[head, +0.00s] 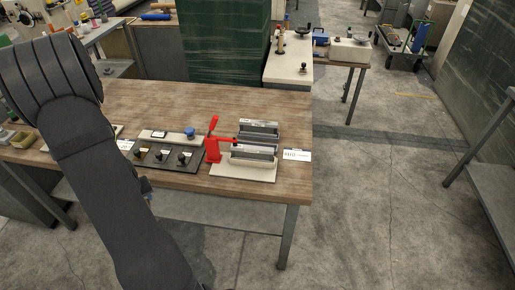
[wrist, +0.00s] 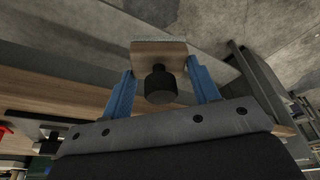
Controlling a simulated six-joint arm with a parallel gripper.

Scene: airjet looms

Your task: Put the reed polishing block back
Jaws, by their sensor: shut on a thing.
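My gripper (wrist: 163,82), with two blue fingers, is shut on a block (wrist: 158,50) in the wrist view. The block has a pale brown face, a grey edge layer and a round black knob; I take it to be the reed polishing block. It is held off the table, with grey floor behind it. In the head view my arm hides the block and most of the gripper. A dark tray (head: 136,158) with several black-knobbed pieces lies near the front edge of the wooden table (head: 240,100). Which place belongs to the block cannot be told.
Right of the tray stand a red toggle clamp (head: 213,142) and a grey slatted fixture (head: 256,142) on a pale base plate. A white label card (head: 297,155) lies beside them. A blue round item (head: 190,133) sits behind the tray. The table's back right is clear.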

